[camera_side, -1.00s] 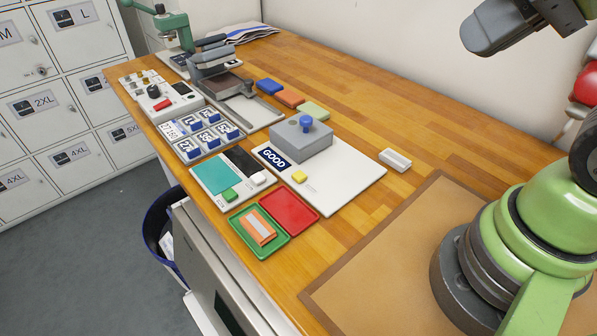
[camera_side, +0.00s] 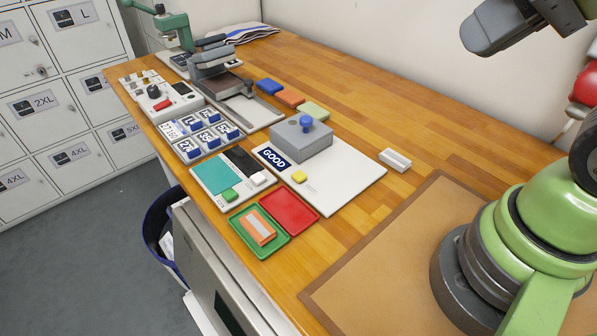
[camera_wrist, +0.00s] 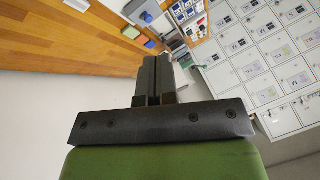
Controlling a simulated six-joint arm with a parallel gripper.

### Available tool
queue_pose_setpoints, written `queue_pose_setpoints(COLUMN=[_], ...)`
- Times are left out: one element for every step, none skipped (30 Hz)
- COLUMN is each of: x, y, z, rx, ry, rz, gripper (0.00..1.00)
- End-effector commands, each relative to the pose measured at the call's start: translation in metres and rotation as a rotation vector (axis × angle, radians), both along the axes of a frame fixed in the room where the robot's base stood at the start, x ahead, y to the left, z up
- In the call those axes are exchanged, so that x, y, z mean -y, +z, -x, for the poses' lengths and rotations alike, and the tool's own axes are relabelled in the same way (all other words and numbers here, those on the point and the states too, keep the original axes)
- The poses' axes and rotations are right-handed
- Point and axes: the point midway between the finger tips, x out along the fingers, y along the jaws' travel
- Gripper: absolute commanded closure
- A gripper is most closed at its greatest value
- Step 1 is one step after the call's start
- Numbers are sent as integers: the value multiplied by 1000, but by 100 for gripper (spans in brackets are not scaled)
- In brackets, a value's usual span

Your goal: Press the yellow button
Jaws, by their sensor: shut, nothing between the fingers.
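In the side view only part of my arm's end (camera_side: 490,35) shows at the upper right, high above the table and well away from the button. I cannot make out the yellow button in the wrist view.
A green tray (camera_side: 281,247) with an orange item and a red tray (camera_side: 289,212) lie in front. A white block (camera_side: 395,159) stands right. The wood beyond it is clear.

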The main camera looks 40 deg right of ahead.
Motion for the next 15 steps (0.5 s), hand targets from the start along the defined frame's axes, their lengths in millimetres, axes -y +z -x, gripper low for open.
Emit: queue_pose_setpoints(x=[0,0,0,0,0,0,0,0,0,0,0,1,1,1,2], y=[0,0,0,0,0,0,0,0,0,0,0,-1,-2,-2,-4], z=[0,0,0,0,0,0,0,0,-1,-2,-4,-8,-12,-16,-24], rx=[0,0,0,0,0,0,0,0,0,1,2,3,6,8,15], ry=[0,0,0,0,0,0,0,1,3,6,12,22,31,45,66], rz=[0,0,0,0,0,0,0,1,3,7,12,24,36,49,74], gripper=[100,100,100,100,100,100,100,100,100,100,100,100,100,100,100])
